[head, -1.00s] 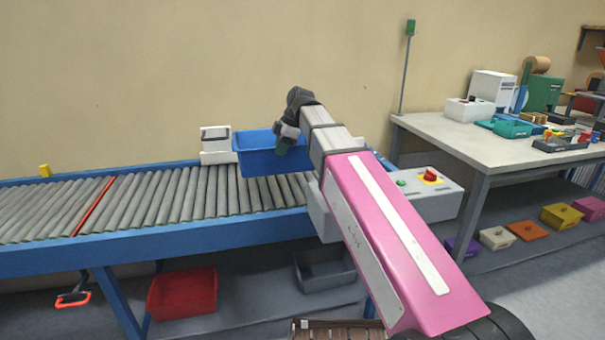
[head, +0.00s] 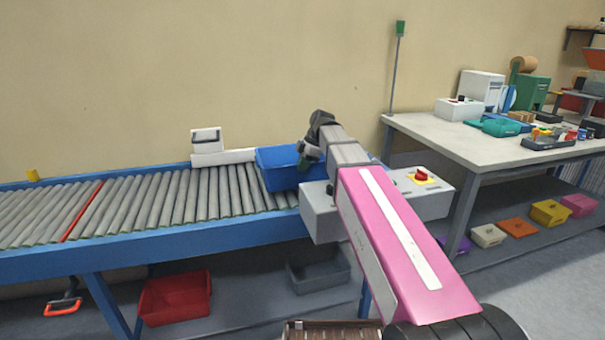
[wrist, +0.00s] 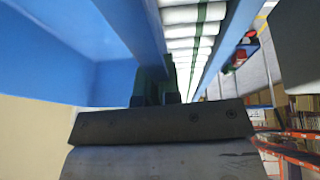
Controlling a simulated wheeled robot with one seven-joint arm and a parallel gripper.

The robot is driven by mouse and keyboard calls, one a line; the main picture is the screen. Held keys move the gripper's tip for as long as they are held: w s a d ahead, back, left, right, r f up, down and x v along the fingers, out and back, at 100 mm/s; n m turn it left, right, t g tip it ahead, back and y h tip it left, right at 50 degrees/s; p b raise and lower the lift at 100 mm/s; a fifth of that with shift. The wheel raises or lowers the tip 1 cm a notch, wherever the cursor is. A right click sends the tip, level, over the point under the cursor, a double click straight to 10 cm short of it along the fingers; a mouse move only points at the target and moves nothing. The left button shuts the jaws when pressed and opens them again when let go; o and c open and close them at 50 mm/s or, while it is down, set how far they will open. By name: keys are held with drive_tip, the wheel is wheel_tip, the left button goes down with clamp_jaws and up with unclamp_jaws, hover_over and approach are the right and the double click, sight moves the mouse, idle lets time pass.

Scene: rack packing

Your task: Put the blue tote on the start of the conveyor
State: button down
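The blue tote (head: 276,168) is at the right end of the roller conveyor (head: 190,195), over the last rollers. It looks level and low, but I cannot tell whether its base touches the rollers. My gripper (head: 306,160) is at the tote's right side, shut on its wall. In the wrist view the tote's blue wall (wrist: 100,60) runs between the dark fingers (wrist: 160,88), with its inside to the left and the rollers (wrist: 190,45) beyond. The tote's right side is partly hidden by my gripper and arm in the head view.
A grey control box (head: 425,192) with a red button stands at the conveyor's right end, beside my arm. A white device (head: 207,148) sits behind the conveyor. A red bin (head: 175,298) and a grey bin (head: 320,275) lie below. A workbench (head: 440,135) stands right.

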drive_tip(key=shift+f, duration=1.55)
drive_tip(key=c, duration=1.3)
unclamp_jaws()
drive_tip(key=v, duration=1.2)
